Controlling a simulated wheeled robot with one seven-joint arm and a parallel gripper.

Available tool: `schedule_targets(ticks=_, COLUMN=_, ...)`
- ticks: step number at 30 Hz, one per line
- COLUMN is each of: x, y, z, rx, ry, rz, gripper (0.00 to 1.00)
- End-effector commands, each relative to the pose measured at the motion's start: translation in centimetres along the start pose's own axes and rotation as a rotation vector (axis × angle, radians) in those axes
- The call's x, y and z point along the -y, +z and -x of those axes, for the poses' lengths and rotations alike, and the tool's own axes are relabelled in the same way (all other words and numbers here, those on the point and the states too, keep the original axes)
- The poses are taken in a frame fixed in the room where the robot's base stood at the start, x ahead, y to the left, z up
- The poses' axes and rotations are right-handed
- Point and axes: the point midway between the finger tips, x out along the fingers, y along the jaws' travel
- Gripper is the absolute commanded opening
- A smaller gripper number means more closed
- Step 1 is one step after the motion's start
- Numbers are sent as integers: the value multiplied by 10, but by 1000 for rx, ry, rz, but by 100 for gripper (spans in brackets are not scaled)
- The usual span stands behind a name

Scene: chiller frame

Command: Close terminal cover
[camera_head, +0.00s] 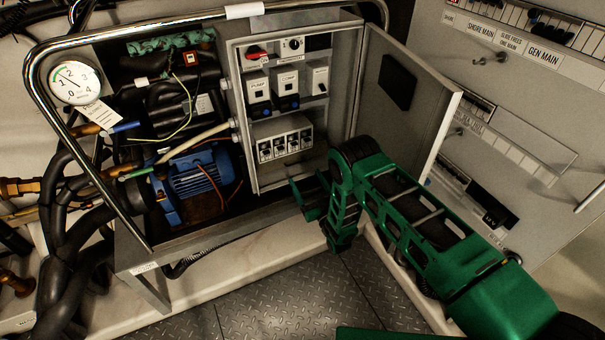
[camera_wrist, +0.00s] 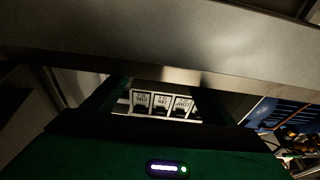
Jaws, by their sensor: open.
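A control box (camera_head: 245,130) stands open, with its grey door (camera_head: 395,85) swung out to the right. Low inside it is a row of terminals (camera_head: 285,147), uncovered and facing out. The row also shows in the wrist view (camera_wrist: 163,104), between my fingers. I cannot clearly pick out the terminal cover; a grey flat strip lies below the row. My green gripper (camera_head: 304,199) is open and empty, just in front of the box's lower edge, below the terminals. In the wrist view my gripper (camera_wrist: 160,98) shows dark fingers, with a wide grey surface (camera_wrist: 160,35) across the top; contact cannot be told.
A blue motor (camera_head: 195,180) with hoses and cables fills the frame left of the box. A chrome rail (camera_head: 85,170) runs around the left side. A labelled wall panel (camera_head: 520,110) stands at right. The patterned metal floor (camera_head: 290,300) is clear.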

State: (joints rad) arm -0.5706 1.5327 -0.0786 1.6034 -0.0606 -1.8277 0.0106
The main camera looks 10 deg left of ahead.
Motion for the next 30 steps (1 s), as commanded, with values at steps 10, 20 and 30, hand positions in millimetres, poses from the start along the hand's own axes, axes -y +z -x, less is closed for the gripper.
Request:
schedule_targets(ticks=10, x=-1, y=1, z=43, rx=0, ry=0, rz=1, gripper=78)
schedule_targets(ticks=20, x=-1, y=1, z=46, rx=0, ry=1, rz=1, gripper=78)
schedule_targets(ticks=30, x=2, y=-22, z=38, rx=152, ry=-6, rz=0, gripper=78)
